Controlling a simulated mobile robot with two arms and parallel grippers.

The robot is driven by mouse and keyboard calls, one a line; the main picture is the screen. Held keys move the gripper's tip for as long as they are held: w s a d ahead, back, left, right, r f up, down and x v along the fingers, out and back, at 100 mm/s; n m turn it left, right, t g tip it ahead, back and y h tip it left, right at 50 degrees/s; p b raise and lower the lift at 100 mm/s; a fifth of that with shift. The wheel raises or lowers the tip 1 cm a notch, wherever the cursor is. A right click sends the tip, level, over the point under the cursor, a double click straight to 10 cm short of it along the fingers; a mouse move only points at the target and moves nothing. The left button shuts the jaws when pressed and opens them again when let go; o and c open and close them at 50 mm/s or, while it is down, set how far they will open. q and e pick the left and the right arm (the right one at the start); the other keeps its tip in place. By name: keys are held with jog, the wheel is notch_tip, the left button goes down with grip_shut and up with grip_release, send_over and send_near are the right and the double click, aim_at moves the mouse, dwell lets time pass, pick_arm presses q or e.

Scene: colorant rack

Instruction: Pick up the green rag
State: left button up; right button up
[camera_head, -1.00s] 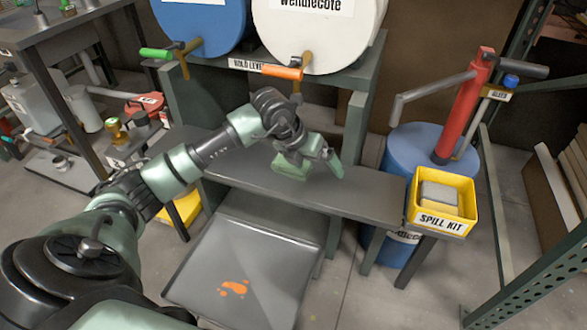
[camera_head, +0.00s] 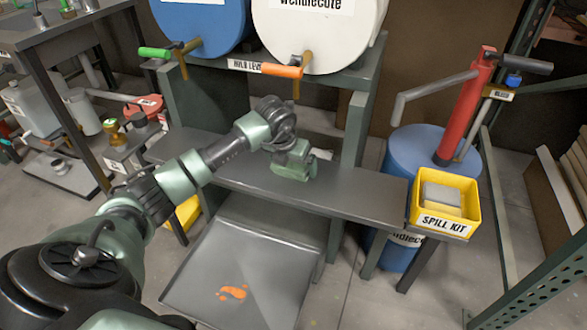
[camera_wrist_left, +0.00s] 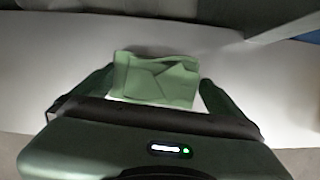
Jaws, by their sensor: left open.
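The green rag (camera_wrist_left: 157,80) is a folded, creased bundle on a pale grey surface in the left wrist view. My left gripper (camera_wrist_left: 155,92) is open, with one dark finger on each side of the rag. I cannot tell whether the fingers touch it. In the head view my left gripper (camera_head: 293,162) is over the grey bench, below the white drum, and points away from the camera. Its fingertips and the rag cannot be made out there. My right gripper is not in view.
A blue drum (camera_head: 200,22) and a white drum (camera_head: 318,38) with levered taps stand above the grey bench (camera_head: 345,198). A yellow spill kit box (camera_head: 444,222) is at its right end. A grey tray (camera_head: 262,262) with an orange splash lies below. The bench's right part is clear.

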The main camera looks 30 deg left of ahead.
pick_arm(q)
jog(key=shift+c, duration=0.3)
jog(key=shift+r, duration=0.1)
jog(key=c, duration=1)
jog(key=shift+r, duration=0.15)
jog(key=s+d, duration=0.1)
jog(key=s, duration=0.5)
jog(key=s+d+p, duration=0.1)
jog(key=s, duration=0.5)
jog(key=s+d, duration=0.1)
jog(key=s, duration=0.4)
jog(key=shift+s, duration=0.4)
